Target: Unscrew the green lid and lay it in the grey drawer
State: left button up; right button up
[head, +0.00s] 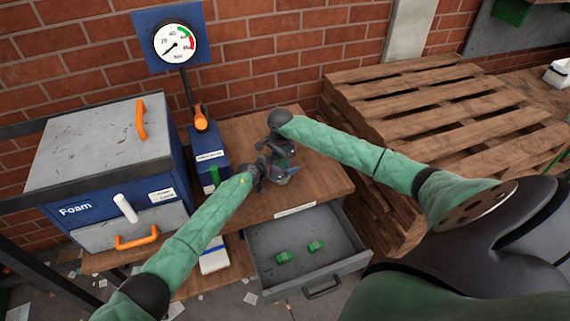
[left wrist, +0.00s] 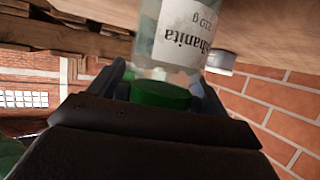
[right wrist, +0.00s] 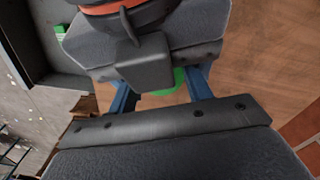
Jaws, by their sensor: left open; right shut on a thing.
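A clear jar with a white label (left wrist: 185,30) stands on the wooden bench; its glass shows faintly in the head view (head: 282,180). The green lid (left wrist: 160,94) sits at its mouth; I cannot tell how loose it is. My right gripper (head: 277,150) comes from above and is shut on the lid, whose green shows between its blue fingers in the right wrist view (right wrist: 178,78). My left gripper (head: 266,172) is open at the jar's left, its fingers on either side of the lid and jar top. The grey drawer (head: 335,268) is pulled out, with two green pieces (head: 285,257) (head: 316,246) inside.
A blue Foam cabinet (head: 110,160) with orange handles stands at the left. A blue box (head: 207,150) and a gauge (head: 175,43) are behind the grippers. Wooden pallets (head: 420,110) are stacked at the right. The bench near its front edge is clear.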

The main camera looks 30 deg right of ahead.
pick_arm(q)
jog(key=c, duration=0.8)
pick_arm(e)
jog(key=shift+c, duration=0.2)
pick_arm(q)
jog(key=o, duration=0.8)
pick_arm(e)
jog(key=shift+o, duration=0.2)
pick_arm(q)
jog(key=v, duration=1.2)
pick_arm(e)
jog(key=o, duration=1)
pick_arm(q)
jog(key=shift+f, duration=0.1)
pick_arm(e)
jog(key=shift+r, duration=0.1)
